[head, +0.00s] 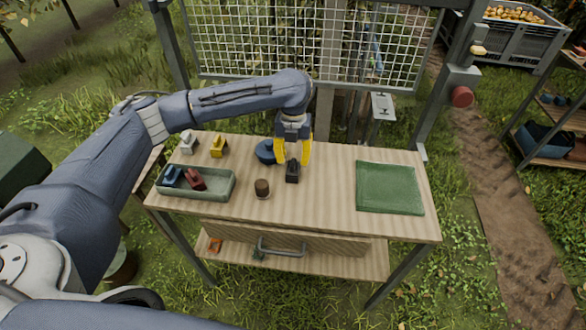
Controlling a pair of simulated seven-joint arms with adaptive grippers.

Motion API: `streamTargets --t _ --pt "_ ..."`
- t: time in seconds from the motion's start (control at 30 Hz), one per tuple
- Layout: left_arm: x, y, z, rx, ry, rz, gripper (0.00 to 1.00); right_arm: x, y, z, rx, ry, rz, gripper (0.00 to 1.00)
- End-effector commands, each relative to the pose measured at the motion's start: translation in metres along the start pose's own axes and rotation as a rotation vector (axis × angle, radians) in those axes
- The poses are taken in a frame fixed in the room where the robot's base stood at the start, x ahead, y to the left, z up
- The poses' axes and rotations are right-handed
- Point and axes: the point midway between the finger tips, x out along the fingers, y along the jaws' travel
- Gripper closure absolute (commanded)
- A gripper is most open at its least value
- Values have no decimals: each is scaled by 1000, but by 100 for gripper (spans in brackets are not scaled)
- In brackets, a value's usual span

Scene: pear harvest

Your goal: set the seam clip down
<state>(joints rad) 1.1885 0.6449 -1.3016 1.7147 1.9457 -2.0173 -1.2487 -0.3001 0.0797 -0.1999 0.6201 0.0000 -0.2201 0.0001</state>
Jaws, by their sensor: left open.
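A small black clip (292,173), which looks like the seam clip, is at the middle of the wooden table (325,190). My left gripper (292,158) points down over the back of the table with its yellow fingers apart. The clip shows just below and between the fingertips and appears to rest on the tabletop. Whether a finger still touches it cannot be told. My right gripper is out of view.
A blue round object (264,152) sits close left of my gripper, with a brown cup (262,188) in front. A grey-green tray (216,193) holds red and blue clips; yellow (218,147) and white (188,142) pieces stand behind. A green cloth (389,188) lies right.

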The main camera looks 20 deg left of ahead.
Motion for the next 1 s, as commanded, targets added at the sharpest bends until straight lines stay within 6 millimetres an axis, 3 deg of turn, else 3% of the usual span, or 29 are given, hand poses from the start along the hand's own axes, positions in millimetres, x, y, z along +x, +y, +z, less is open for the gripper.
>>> streamTargets --t 0.23,0.6,0.93,1.0 --pt "25 1 0 -2 1 -1 61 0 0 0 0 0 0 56" --pt "29 1 0 -1 0 -1 58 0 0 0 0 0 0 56" --pt "29 1 0 -1 0 -1 97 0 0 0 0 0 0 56" --pt "29 1 0 -1 0 -1 100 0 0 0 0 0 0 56"
